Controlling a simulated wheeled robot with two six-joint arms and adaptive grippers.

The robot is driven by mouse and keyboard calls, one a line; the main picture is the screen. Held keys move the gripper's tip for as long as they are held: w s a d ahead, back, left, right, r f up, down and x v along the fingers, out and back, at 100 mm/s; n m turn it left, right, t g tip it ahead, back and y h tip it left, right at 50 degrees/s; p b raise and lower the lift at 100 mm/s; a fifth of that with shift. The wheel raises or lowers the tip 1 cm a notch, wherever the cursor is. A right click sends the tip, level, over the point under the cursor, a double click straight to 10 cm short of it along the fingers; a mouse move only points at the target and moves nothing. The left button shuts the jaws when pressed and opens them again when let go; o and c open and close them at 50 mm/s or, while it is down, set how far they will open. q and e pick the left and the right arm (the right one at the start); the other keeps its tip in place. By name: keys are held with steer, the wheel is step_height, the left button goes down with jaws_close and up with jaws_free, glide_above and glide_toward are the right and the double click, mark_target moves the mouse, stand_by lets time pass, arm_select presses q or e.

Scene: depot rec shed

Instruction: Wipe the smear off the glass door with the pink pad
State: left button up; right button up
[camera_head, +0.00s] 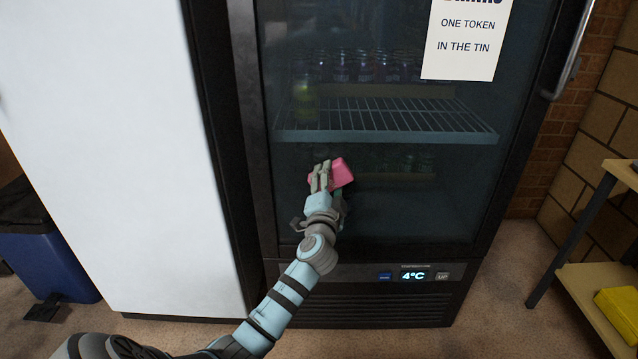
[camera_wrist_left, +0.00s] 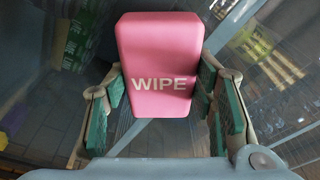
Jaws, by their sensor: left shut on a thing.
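The pink pad (camera_head: 341,172) is in my left gripper (camera_head: 325,178), in front of the lower part of the glass door (camera_head: 460,190) in the head view. In the left wrist view the pad (camera_wrist_left: 160,60) bears the word WIPE, and the green-lined fingers of the left gripper (camera_wrist_left: 165,100) are shut on its two sides. The pad is close to the glass; I cannot tell whether it touches. I cannot make out the smear for certain in either view. My right gripper is not in view.
A paper notice (camera_head: 465,40) is on the upper glass, and a door handle (camera_head: 570,55) is at the right. A white panel (camera_head: 120,150) stands left of the fridge. A blue bin (camera_head: 50,265) is at the far left. A shelf unit (camera_head: 590,285) with a yellow item (camera_head: 622,312) stands right.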

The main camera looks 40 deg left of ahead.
mark_target(347, 181)
arm_select(q)
steer(key=shift+w+d+b, duration=0.5)
steer(key=shift+w+d, duration=0.25)
steer(key=shift+d, duration=0.25)
steer(key=shift+w+d+b, duration=0.5)
steer(key=shift+w+d, duration=0.25)
steer(key=shift+d, duration=0.2)
steer(key=w+d+b, duration=0.2)
steer(key=shift+d, duration=0.35)
steer(key=shift+c, duration=0.5)
steer(key=shift+s+a+r+p, duration=0.1)
steer(key=shift+a+r+p, duration=0.1)
steer(key=shift+p, duration=0.1)
steer(key=shift+s+a+p, duration=0.9)
steer(key=shift+s+a, duration=0.05)
steer(key=shift+a, duration=0.25)
steer(key=shift+s+a+f, duration=0.15)
steer(key=shift+s+a, duration=0.05)
steer(key=shift+a, duration=0.1)
steer(key=s+a, duration=0.1)
steer(key=s+a+p, duration=0.1)
steer(key=shift+a, duration=0.3)
steer(key=shift+s+a+p, duration=0.25)
steer(key=shift+s+a, duration=0.35)
steer(key=shift+a, duration=0.2)
steer(key=shift+s+a+p, duration=0.2)
steer(key=shift+s+a, duration=0.4)
steer(key=shift+a, duration=0.2)
